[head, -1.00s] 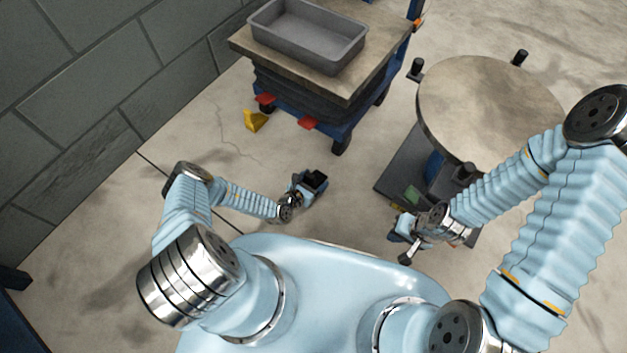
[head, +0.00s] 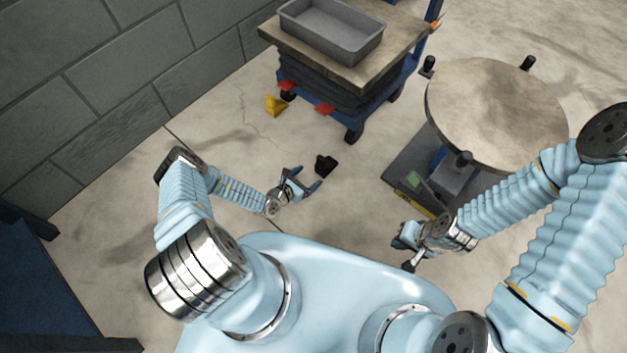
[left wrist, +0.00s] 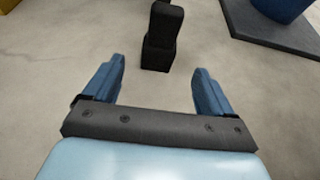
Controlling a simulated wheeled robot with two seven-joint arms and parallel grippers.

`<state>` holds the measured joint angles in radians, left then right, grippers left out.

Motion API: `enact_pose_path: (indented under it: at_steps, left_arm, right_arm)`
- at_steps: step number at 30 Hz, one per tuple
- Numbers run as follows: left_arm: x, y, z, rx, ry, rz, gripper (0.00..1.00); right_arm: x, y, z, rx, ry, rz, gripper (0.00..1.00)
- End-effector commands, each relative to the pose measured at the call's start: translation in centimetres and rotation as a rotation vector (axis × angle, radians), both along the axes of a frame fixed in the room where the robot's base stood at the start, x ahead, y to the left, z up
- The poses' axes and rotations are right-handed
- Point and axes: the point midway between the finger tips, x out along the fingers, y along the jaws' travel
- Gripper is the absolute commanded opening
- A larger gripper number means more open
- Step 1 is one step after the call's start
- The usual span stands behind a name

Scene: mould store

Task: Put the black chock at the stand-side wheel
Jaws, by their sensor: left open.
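The black chock (head: 326,164) rests on the floor in front of the blue lift trolley (head: 370,118), apart from its near wheel (head: 353,136) on the side towards the round stand (head: 495,110). My left gripper (head: 306,186) is open and empty, with its fingers pointing at the chock from just short of it. In the left wrist view the chock (left wrist: 160,42) stands beyond the open fingertips, roughly centred between them. My right gripper (head: 405,250) is low beside the stand's base; its finger opening is not clear.
A yellow chock (head: 276,105) lies on the floor by the trolley's wall-side end. A grey tray (head: 332,32) sits on the trolley top. A block wall (head: 120,70) runs along the left, and a blue frame (head: 55,290) stands at lower left. Floor around the black chock is clear.

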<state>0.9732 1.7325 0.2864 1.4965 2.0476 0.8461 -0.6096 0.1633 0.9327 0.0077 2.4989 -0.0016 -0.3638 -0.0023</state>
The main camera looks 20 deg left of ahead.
Motion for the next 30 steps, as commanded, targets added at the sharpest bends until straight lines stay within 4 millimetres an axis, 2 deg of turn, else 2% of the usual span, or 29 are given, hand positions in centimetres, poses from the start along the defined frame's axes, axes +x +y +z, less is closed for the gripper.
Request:
enact_pose_path:
  at_steps: [2, 5, 6, 8, 9, 11, 12, 15, 18, 21, 25, 30]
  left_arm:
    - [-0.1, -0.8, 0.8, 0.001, -0.002, -0.051, 0.85]
    - [-1.5, -4.9, 2.8, 0.014, 0.002, -0.273, 0.85]
    - [-3.0, -7.3, 4.0, 0.034, 0.007, -0.423, 0.85]
    - [-6.4, -10.8, 5.8, 0.091, 0.022, -0.689, 0.85]
    - [-9.3, -12.4, 7.0, 0.155, 0.032, -0.883, 0.85]
    - [-13.7, -13.2, 8.5, 0.287, 0.039, -1.166, 0.85]
    - [-16.3, -12.9, 9.3, 0.393, 0.035, -1.336, 0.85]
    - [-20.0, -10.5, 11.5, 0.704, -0.030, -1.676, 0.85]
    - [-20.7, -8.6, 14.1, 1.005, -0.170, -1.876, 0.85]
    - [-20.2, -8.2, 16.6, 1.228, -0.337, -1.962, 0.85]
    - [-19.8, -8.7, 18.9, 1.375, -0.494, -1.988, 0.85]
    - [-19.6, -9.0, 19.5, 1.413, -0.545, -1.989, 0.85]
  right_arm:
    - [0.0, 0.1, 0.2, 0.001, -0.001, 0.001, 0.00]
    - [0.0, 0.1, 0.2, 0.001, 0.000, 0.001, 0.00]
    - [0.0, 0.1, 0.1, 0.001, 0.000, 0.001, 0.00]
    - [0.0, 0.1, 0.1, 0.001, -0.001, 0.001, 0.00]
    - [0.0, 0.1, 0.1, 0.001, -0.001, 0.001, 0.00]
    - [0.0, 0.1, 0.1, 0.001, -0.001, 0.001, 0.00]
    - [0.0, 0.1, 0.1, 0.001, -0.001, 0.001, 0.00]
    - [0.0, 0.1, 0.1, 0.001, -0.001, 0.001, 0.00]
    - [0.0, 0.1, 0.1, 0.001, -0.001, 0.001, 0.00]
    - [0.0, 0.1, 0.1, 0.001, -0.001, 0.001, 0.00]
    - [0.0, 0.1, 0.1, 0.001, -0.001, 0.001, 0.00]
    - [0.0, 0.1, 0.1, 0.001, -0.001, 0.001, 0.00]
